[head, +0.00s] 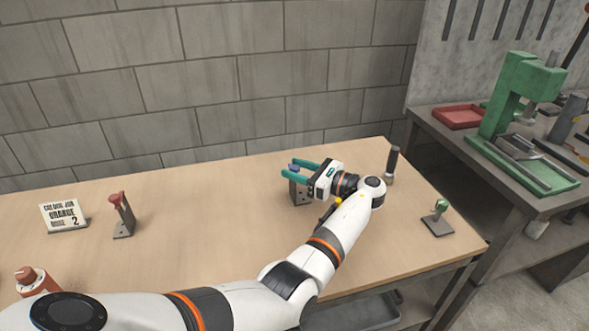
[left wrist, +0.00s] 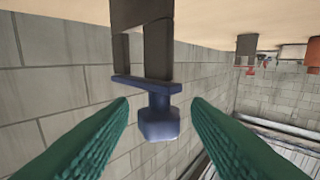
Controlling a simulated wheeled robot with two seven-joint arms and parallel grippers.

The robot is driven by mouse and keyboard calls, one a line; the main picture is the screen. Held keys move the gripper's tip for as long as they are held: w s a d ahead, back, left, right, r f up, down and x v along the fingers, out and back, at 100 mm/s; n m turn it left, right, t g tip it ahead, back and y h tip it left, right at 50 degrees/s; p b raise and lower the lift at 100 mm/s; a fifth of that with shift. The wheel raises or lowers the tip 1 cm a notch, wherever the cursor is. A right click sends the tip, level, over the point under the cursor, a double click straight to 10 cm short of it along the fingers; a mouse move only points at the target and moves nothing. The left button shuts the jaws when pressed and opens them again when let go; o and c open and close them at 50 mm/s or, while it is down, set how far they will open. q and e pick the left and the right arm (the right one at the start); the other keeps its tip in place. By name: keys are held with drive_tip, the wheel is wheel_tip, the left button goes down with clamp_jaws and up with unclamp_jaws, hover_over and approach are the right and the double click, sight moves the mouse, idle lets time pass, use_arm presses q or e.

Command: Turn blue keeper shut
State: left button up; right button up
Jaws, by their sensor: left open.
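The blue keeper (head: 294,167) sits on top of a grey bracket (head: 298,191) at the back of the table. In the left wrist view, which is upside down, the keeper's knob (left wrist: 159,122) and its flat blue bar (left wrist: 140,86) show. The bar lies across the top of the bracket (left wrist: 158,50) and reaches further to the left of the knob. My left gripper (head: 298,164) is open, with its green fingers on either side of the knob and a visible gap to each. My right gripper is not in view.
A red keeper (head: 115,198) stands at left beside a sign (head: 63,214); an orange bottle (head: 33,281) is at front left. A green keeper (head: 441,205) is at right. A dark cylinder (head: 391,165) stands close to my left wrist. The wall is behind.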

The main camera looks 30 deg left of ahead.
use_arm(q)
drive_tip(key=w+d+b, duration=0.1)
drive_tip(key=d+b, duration=0.1)
drive_tip(key=d, duration=0.9)
drive_tip(key=shift+d, duration=0.1)
